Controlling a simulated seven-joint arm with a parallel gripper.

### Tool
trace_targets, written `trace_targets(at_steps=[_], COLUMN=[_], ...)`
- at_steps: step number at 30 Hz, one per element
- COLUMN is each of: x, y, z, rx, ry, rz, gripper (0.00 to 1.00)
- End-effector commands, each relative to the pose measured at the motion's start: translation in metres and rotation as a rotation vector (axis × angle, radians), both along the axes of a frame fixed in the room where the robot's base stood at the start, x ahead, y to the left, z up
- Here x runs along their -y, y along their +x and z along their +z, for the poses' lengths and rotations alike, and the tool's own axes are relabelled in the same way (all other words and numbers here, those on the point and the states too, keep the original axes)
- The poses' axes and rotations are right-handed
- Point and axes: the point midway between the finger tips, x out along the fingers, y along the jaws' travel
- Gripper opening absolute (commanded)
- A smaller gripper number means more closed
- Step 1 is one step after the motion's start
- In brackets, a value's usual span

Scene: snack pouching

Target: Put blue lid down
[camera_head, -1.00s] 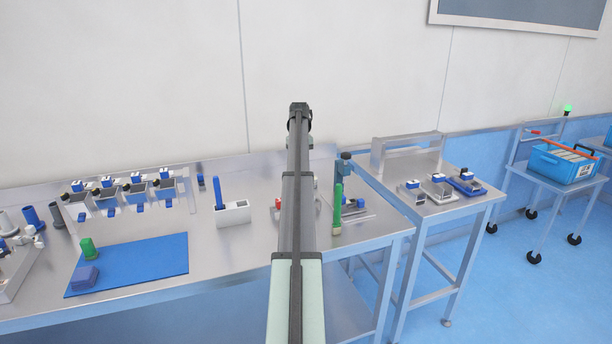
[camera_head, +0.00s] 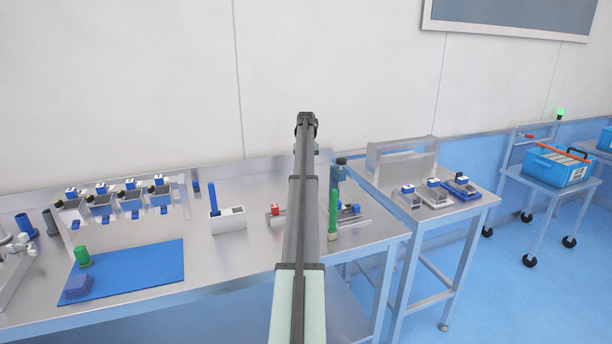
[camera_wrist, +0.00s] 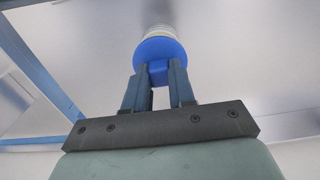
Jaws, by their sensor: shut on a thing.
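In the wrist view my gripper (camera_wrist: 157,76) is shut on the knob of the round blue lid (camera_wrist: 160,49). A pale, ringed cylindrical part (camera_wrist: 159,32) shows just beyond the lid; I cannot tell whether it belongs to the lid or is a separate container under it. A grey metal surface lies behind. In the head view my own arm points away over the metal table (camera_head: 255,215), and the gripper and lid are hidden behind it.
The blue mat (camera_head: 135,268) at left bears a green cylinder (camera_head: 83,257) and a blue block stack (camera_head: 79,286). A side table (camera_head: 440,212) holds several small devices.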

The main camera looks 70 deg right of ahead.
Motion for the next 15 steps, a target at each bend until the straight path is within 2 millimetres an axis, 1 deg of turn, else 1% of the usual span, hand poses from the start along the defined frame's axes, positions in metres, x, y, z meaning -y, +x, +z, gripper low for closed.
trace_targets(at_steps=[3,6,9,15], x=[-0.001,-0.001,0.000,0.000], y=[0.000,0.000,0.000,0.000], z=[-0.016,-0.027,-0.031,-0.031], rx=[-0.001,-0.001,0.000,0.000], ry=[0.002,0.002,0.000,0.000], rz=[0.000,0.000,0.000,0.000], gripper=[0.00,0.00,0.00,0.00])
